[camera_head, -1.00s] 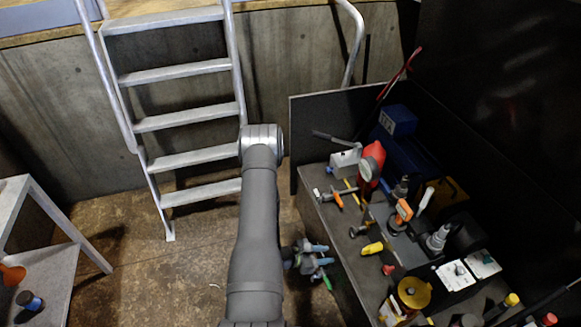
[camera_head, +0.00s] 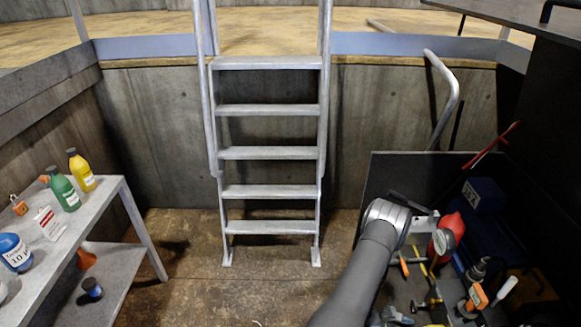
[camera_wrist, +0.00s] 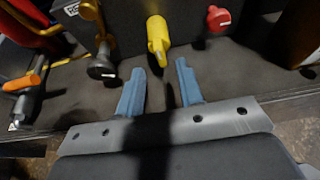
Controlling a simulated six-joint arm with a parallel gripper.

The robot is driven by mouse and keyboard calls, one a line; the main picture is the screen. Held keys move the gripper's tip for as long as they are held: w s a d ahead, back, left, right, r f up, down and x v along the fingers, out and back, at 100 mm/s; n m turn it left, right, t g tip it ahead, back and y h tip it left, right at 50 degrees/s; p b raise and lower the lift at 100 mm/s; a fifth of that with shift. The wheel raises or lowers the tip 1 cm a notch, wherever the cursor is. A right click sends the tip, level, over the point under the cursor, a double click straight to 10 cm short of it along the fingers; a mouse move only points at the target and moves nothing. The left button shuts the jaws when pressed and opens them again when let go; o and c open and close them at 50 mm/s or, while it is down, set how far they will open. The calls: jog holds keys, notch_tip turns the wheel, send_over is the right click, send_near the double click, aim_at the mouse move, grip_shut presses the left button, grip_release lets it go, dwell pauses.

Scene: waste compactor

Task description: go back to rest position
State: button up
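My gripper shows in the wrist view (camera_wrist: 160,70) as two light blue fingers with a clear gap between them. It is open and holds nothing. A yellow-handled item (camera_wrist: 157,35) lies just beyond the fingertips, apart from them, on the dark workbench (camera_wrist: 75,100). In the head view, my grey arm reaches over the bench's left side at the lower right. The gripper (camera_head: 396,316) is only partly seen there, near the bottom edge.
The bench holds a red item with a gauge (camera_head: 445,240), a blue machine (camera_head: 482,225) and several tools. A red knob (camera_wrist: 218,19) is right of the fingers. A metal ladder (camera_head: 270,152) stands centrally. A shelf (camera_head: 95,215) with bottles is left. Floor between is clear.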

jog(key=shift+x, duration=2.75)
jog(key=shift+a+r, duration=0.1)
jog(key=v, duration=1.7)
jog(key=x, duration=1.7)
jog(key=shift+d, duration=0.3)
jog(key=shift+a+m, duration=0.2)
jog(key=shift+m, duration=0.1)
jog(key=shift+s+m+t, duration=0.1)
jog(key=shift+m+t, duration=0.3)
jog(key=shift+t, duration=0.1)
jog(key=a+r+m, duration=0.1)
jog(key=a+r, duration=0.4)
jog(key=a, duration=0.8)
jog(key=shift+a+m+h, duration=0.3)
jog(key=shift+h, duration=0.1)
